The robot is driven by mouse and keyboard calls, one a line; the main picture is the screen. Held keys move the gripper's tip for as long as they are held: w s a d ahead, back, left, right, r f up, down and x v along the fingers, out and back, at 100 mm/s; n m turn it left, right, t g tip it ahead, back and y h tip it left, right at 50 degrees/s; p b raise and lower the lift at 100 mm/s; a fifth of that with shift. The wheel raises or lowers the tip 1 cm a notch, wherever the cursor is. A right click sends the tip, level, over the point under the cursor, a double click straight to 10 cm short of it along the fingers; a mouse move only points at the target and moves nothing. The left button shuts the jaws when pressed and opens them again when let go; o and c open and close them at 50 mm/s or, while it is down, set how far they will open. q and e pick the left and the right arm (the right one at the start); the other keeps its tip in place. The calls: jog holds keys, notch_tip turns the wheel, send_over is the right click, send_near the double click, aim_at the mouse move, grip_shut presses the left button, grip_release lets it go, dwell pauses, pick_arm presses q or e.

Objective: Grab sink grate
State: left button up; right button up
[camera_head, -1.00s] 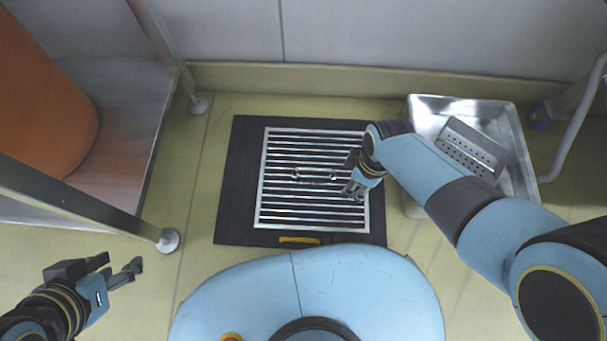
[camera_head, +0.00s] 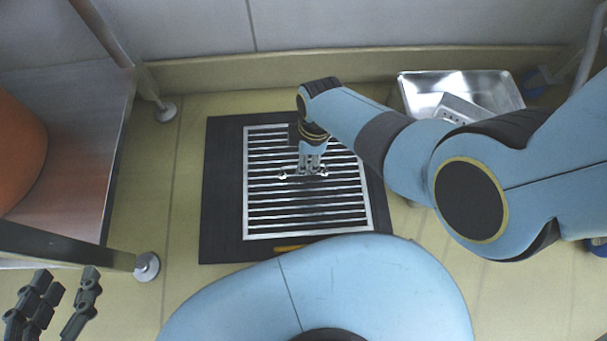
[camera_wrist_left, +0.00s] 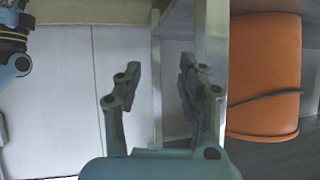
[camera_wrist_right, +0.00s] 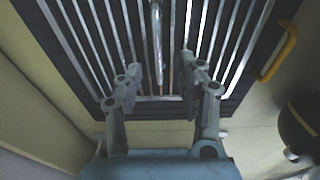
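The sink grate (camera_head: 305,207) is a square silver frame with parallel bars, lying flat on a black base (camera_head: 222,190). A small metal handle (camera_head: 286,176) stands at its middle; it also shows as a thin rod in the right wrist view (camera_wrist_right: 157,42). My right gripper (camera_head: 312,170) points down over the grate at this handle. In the right wrist view its fingers (camera_wrist_right: 160,85) are apart, with the handle ahead of the gap between them. Contact cannot be told. My left gripper (camera_head: 65,282) is open and empty at the lower left, away from the grate.
A metal tray (camera_head: 415,90) with a perforated metal piece (camera_head: 462,106) stands at the right, partly behind my right arm. A metal shelf (camera_head: 75,150) with an orange container (camera_head: 18,150) is at the left. A yellow handle (camera_wrist_right: 280,50) is on the base's edge. A wall closes the back.

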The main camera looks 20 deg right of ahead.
aim_at(283, 175)
jog(key=shift+f, duration=0.2)
jog(key=shift+f+b, duration=0.65)
jog(key=shift+b, duration=0.05)
pick_arm(q)
jog(key=w+d+r+m+t+h+b, duration=0.1)
jog(key=w+r+t+h, duration=0.1)
jog(key=w+r+t, duration=0.75)
pick_arm(e)
jog(key=shift+f, duration=0.6)
jog(key=shift+f+b, duration=0.7)
jog(key=shift+w+a+f+b, duration=0.1)
jog(key=shift+f+b, duration=0.4)
jog(key=shift+f, duration=0.1)
pick_arm(q)
notch_tip(283, 175, up, 19)
jog(key=d+m+t+h, duration=0.2)
jog(key=m+t+h, duration=0.1)
jog(key=t+h, duration=0.1)
jog(key=shift+w+d, duration=0.15)
jog(key=shift+w, duration=0.3)
pick_arm(e)
grip_shut()
pick_arm(q)
jog(key=shift+f+t, duration=0.1)
jog(key=shift+t, duration=0.15)
pick_arm(e)
jog(key=shift+w, duration=0.1)
